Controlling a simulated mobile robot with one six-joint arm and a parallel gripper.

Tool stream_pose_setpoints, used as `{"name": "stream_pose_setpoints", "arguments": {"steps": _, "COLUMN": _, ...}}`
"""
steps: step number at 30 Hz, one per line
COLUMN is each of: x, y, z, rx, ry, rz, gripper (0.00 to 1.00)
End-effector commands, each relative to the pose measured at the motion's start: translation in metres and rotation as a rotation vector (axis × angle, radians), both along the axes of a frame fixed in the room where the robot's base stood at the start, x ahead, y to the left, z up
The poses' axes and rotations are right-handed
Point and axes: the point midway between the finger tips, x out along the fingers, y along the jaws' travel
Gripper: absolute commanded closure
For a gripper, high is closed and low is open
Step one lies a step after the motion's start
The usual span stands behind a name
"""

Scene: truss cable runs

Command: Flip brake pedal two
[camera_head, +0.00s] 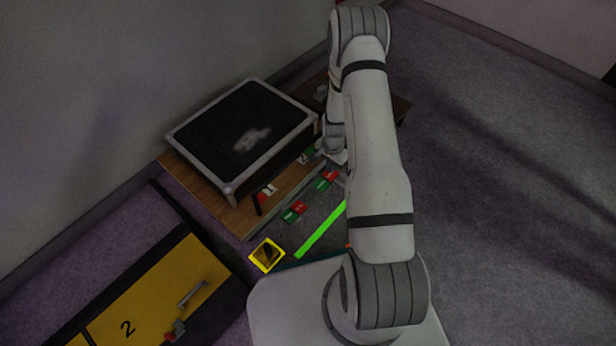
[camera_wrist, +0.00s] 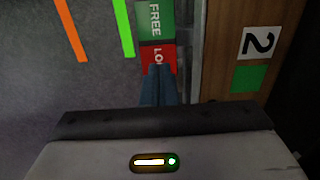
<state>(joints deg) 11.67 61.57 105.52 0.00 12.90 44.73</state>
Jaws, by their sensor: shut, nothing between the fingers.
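Brake pedal two (camera_wrist: 156,40) shows in the wrist view as a plate with a green FREE half and a red half whose lettering starts "LO". A white plate with a black 2 (camera_wrist: 260,42) and a green square (camera_wrist: 248,78) are on the wood beside it. My gripper (camera_wrist: 158,70) is shut and empty, its fingertips over the red half, hiding the rest of that word. I cannot tell whether they touch it. In the head view this pedal (camera_head: 325,181) lies beside the wooden base, and my arm mostly hides the gripper.
A second red-green pedal (camera_head: 293,211) lies nearer, by a plate with a red mark. A dark-topped box (camera_head: 240,133) stands on the wooden base (camera_head: 240,220). A green strip (camera_head: 320,230), a yellow-framed tile (camera_head: 267,254) and a yellow panel marked 2 (camera_head: 150,295) are nearby.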

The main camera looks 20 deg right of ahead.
Motion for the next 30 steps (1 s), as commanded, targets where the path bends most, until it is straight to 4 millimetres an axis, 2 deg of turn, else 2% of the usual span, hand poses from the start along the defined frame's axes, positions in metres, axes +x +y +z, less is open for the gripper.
{"name": "stream_pose_setpoints", "arguments": {"steps": 30, "x": 0.000, "y": 0.000, "z": -0.016, "rx": 0.000, "ry": 0.000, "rz": 0.000, "gripper": 1.00}}
